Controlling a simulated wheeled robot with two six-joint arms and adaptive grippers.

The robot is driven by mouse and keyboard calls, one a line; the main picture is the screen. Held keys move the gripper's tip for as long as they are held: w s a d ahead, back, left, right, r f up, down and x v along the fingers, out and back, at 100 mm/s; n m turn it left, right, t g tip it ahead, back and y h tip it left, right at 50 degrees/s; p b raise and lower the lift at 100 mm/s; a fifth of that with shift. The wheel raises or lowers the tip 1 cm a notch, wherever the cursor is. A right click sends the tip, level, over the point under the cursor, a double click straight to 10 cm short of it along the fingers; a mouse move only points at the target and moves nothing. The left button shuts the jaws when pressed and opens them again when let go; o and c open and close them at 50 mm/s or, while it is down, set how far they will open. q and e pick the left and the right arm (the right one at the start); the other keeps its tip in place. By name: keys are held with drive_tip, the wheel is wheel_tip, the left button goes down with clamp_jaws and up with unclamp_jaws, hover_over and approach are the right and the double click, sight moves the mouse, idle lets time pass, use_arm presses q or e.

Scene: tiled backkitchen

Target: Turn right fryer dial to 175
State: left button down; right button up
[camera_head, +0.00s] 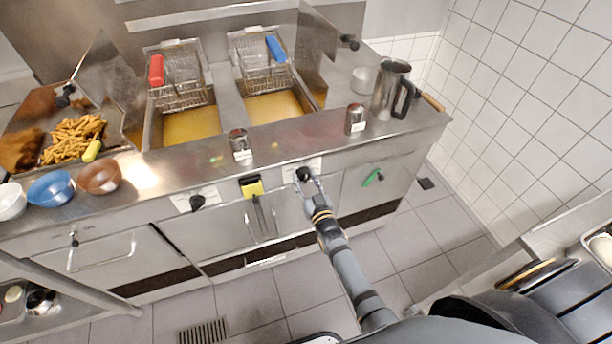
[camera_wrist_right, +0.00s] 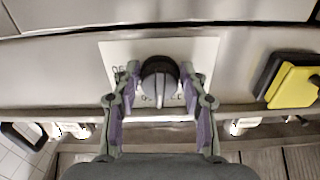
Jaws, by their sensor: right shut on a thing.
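The right fryer dial (camera_head: 303,174) is a dark round knob on a white scale plate on the counter front. It shows large in the right wrist view (camera_wrist_right: 158,76), with a pale pointer mark at its lower edge there. The plate (camera_wrist_right: 205,52) carries partly hidden lettering; I cannot read a 175 mark. My right gripper (camera_head: 310,186) is at the dial, its two fingers (camera_wrist_right: 160,88) on either side of the knob and shut on it. The left fryer dial (camera_head: 197,202) is on its own plate further left. My left gripper is not in view.
A yellow sponge (camera_head: 252,188) in a dark holder and tongs (camera_head: 263,222) hang left of the right dial. A green-handled item (camera_head: 372,177) hangs to the right. Above are two fryer baskets, with red (camera_head: 157,70) and blue (camera_head: 275,49) handles. Shakers and a steel jug (camera_head: 389,92) stand on the counter.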

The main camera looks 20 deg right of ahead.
drive_tip(key=m+p, duration=0.1)
drive_tip(key=m, duration=0.1)
drive_tip(key=m+p, duration=0.1)
drive_tip(key=m, duration=0.2)
drive_tip(key=shift+a+r+m, duration=0.1)
drive_tip(key=shift+a+m, duration=0.1)
drive_tip(key=shift+m, duration=0.1)
drive_tip(key=m+p, duration=0.1)
drive_tip(key=m, duration=0.4)
drive_tip(key=shift+a+p, duration=0.1)
drive_tip(key=shift+p, duration=0.25)
drive_tip(key=shift+m, duration=0.3)
drive_tip(key=o, duration=1.2)
drive_tip(key=shift+c, duration=0.2)
drive_tip(key=shift+s, duration=0.1)
drive_tip(key=s, duration=1.1)
drive_tip(key=shift+s+d, duration=0.2)
drive_tip(key=shift+s, duration=0.2)
